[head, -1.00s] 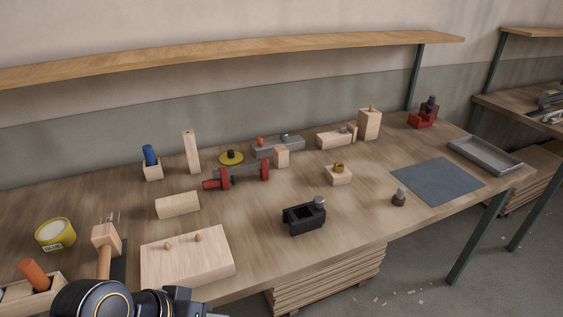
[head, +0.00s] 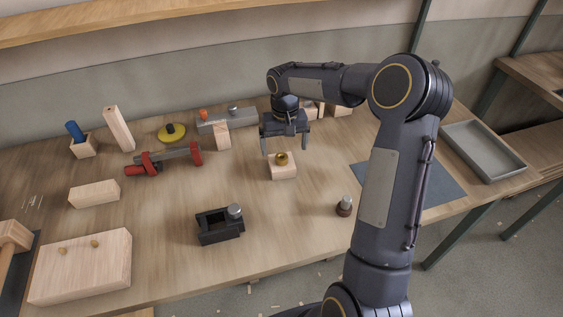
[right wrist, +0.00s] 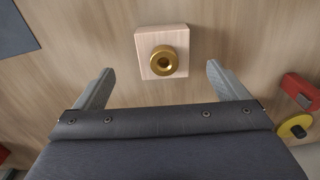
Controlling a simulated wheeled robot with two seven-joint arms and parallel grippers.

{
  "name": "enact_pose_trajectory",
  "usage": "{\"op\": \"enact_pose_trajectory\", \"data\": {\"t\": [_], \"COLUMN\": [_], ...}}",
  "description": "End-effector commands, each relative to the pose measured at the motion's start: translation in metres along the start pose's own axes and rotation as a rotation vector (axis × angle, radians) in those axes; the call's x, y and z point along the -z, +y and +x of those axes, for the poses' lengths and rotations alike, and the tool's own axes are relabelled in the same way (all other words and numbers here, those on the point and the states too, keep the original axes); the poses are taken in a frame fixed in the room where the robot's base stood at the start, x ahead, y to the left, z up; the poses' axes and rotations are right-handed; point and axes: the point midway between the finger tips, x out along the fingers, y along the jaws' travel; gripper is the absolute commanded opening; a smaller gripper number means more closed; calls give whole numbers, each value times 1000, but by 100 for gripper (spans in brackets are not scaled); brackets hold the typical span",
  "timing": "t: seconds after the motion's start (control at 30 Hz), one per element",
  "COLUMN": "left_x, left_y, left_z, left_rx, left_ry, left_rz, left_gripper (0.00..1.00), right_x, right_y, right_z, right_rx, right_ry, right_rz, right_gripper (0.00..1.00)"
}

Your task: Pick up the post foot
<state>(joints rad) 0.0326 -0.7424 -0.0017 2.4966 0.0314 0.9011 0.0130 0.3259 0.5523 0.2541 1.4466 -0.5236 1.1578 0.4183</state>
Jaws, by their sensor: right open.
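A small square wooden block with a brass ring on top, which I take to be the post foot (head: 283,172), stands on the bench in the middle of the head view. In the right wrist view the post foot (right wrist: 143,42) lies just beyond the open jaws, roughly centred between them. My right gripper (head: 285,147) is open and empty, above the block and slightly behind it in the head view. Its fingertips (right wrist: 160,68) are apart from the block. My left gripper is not in view.
A black clamp block (head: 220,228) and a dark knobbed stopper (head: 344,207) stand in front on the bench (head: 275,225). A red-ended clamp (head: 165,160) and an upright wood piece (head: 222,137) are to the left. A grey mat and grey tray (head: 482,150) lie right.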

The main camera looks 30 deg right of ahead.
Motion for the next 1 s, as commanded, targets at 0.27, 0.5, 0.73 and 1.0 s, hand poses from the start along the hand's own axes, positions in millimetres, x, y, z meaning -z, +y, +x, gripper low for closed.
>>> {"op": "enact_pose_trajectory", "data": {"t": [0.27, 0.5, 0.73, 1.0], "left_x": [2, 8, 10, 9], "left_y": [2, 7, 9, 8], "left_z": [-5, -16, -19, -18], "left_rx": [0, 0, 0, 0], "left_ry": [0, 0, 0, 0], "left_rz": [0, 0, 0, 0], "left_gripper": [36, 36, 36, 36], "right_x": [6, 7, 8, 8], "right_y": [1, -4, -4, -4], "right_z": [31, 61, 85, 86], "right_rx": [-8, -7, -6, -6], "right_ry": [-15, -16, -11, -10], "right_rz": [9, 7, 9, 9], "right_gripper": [94, 94, 94, 87]}}
